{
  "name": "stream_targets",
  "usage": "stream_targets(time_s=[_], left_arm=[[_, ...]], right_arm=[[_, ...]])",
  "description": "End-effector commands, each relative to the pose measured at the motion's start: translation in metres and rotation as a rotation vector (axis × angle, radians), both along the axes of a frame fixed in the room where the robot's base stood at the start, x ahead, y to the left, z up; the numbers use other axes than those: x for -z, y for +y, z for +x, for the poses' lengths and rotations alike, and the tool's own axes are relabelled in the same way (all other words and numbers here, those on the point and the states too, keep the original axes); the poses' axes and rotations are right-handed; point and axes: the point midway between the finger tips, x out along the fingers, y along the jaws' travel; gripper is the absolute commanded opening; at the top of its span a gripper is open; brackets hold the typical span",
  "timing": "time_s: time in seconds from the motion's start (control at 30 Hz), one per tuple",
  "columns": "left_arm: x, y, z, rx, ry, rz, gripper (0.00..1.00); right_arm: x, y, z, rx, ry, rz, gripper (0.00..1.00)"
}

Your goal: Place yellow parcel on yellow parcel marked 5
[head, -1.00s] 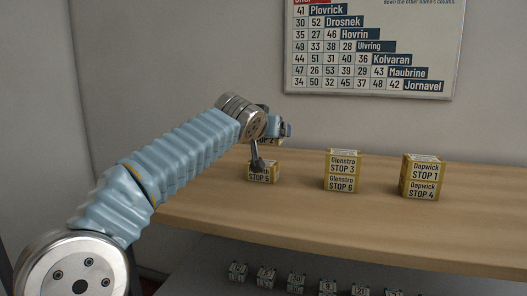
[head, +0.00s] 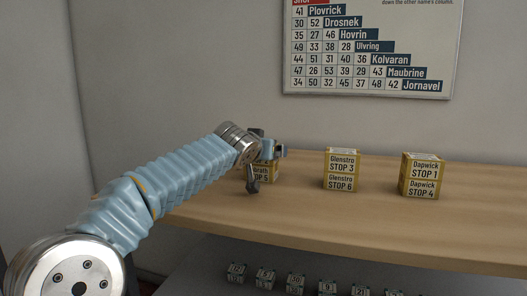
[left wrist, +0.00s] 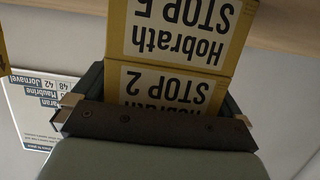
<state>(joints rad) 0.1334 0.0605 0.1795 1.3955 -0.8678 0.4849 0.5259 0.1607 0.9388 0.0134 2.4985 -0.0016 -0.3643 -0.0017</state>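A yellow parcel labelled Hobrath STOP 2 (left wrist: 165,88) is between the fingers of my left gripper (head: 254,178), which look flush with its sides in the left wrist view. That view is upside down. The yellow parcel marked 5, labelled Hobrath STOP 5 (left wrist: 185,32), stands directly under it, with the two faces lined up and no clear gap. In the head view the STOP 5 parcel (head: 264,175) is on the counter, partly hidden by my gripper. The STOP 2 parcel is mostly hidden there. My right gripper is not in view.
On the wooden counter (head: 300,215), a Glenstro stack, STOP 3 (head: 341,163) over STOP 6 (head: 340,184), stands to the right. Farther right, Dapwick STOP 1 (head: 425,168) sits on STOP 4 (head: 423,189). Small numbered boxes (head: 296,282) sit below. A chart (head: 370,50) hangs behind.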

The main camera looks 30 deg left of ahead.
Motion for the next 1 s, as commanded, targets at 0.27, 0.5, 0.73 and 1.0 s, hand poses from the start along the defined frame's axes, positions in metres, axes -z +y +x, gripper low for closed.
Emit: stream_targets(time_s=[0.27,0.5,0.73,1.0], left_arm=[[-0.004,0.0,0.0,0.0,0.0,0.0,1.0],[-0.015,-0.009,-0.038,0.001,-0.005,0.001,1.0],[-0.03,-0.021,-0.086,0.0,-0.003,0.001,1.0],[-0.039,-0.027,-0.111,0.0,0.0,0.0,1.0]], right_arm=[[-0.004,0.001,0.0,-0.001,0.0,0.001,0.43],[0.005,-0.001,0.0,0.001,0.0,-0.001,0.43],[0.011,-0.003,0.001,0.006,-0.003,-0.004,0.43],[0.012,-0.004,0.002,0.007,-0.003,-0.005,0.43]])
